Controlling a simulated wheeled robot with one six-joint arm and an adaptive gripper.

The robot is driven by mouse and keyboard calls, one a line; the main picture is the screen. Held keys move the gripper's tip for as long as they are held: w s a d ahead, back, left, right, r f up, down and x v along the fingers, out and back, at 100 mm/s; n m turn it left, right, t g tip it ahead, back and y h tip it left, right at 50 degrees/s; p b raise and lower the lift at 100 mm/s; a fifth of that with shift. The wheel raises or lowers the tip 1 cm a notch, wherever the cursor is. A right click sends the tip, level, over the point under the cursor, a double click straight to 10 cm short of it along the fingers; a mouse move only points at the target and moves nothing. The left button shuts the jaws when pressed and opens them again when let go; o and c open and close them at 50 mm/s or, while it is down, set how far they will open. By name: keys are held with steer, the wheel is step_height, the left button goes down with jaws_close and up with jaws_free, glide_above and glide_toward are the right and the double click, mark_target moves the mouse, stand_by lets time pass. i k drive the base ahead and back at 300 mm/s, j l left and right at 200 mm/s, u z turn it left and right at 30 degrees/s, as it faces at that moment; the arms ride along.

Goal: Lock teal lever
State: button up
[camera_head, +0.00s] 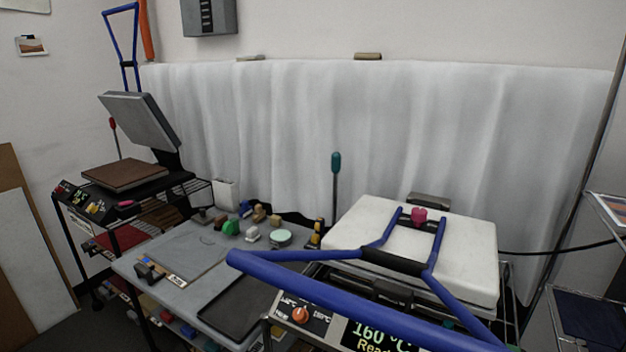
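The teal lever (336,163) has a rounded teal knob on a thin dark rod. It stands upright behind the left rear of the near heat press, against the pale curtain. Its lower end is hidden behind the press and table. The near press has a white upper plate (365,222) that looks lowered, with a blue handle frame (320,285) reaching toward me over its front. Its display (372,336) reads 160 °C and "Ready". A pink knob (419,214) sits on the plate. My gripper is not in view.
A grey worktable (150,262) left of the near press holds a black tray (235,305) and several small coloured objects at its back. A second press with its plate (140,118) raised and a red-knobbed lever (112,123) stands at far left. A rack (550,290) stands at right.

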mark_target(335, 158)
steer(key=i+j+u, duration=0.15)
steer(key=j+u, duration=0.15)
steer(key=u, duration=0.15)
steer(key=i+j+u, duration=0.15)
steer(key=u, duration=0.3)
steer(key=i+j+u, duration=0.25)
steer(key=u, duration=0.2)
steer(key=i+j+u, duration=0.25)
steer(key=i+u, duration=0.25)
steer(key=i+j+z, duration=0.1)
steer(key=i+z, duration=0.2)
steer(key=i+j+z, duration=0.15)
steer(key=i+z, duration=0.15)
steer(key=i+j+z, duration=0.2)
steer(key=z, duration=0.25)
steer(key=i+j+z, duration=0.25)
steer(key=z, duration=0.2)
steer(key=i+j+z, duration=0.15)
steer(key=j+z, duration=0.3)
steer(key=l, duration=0.1)
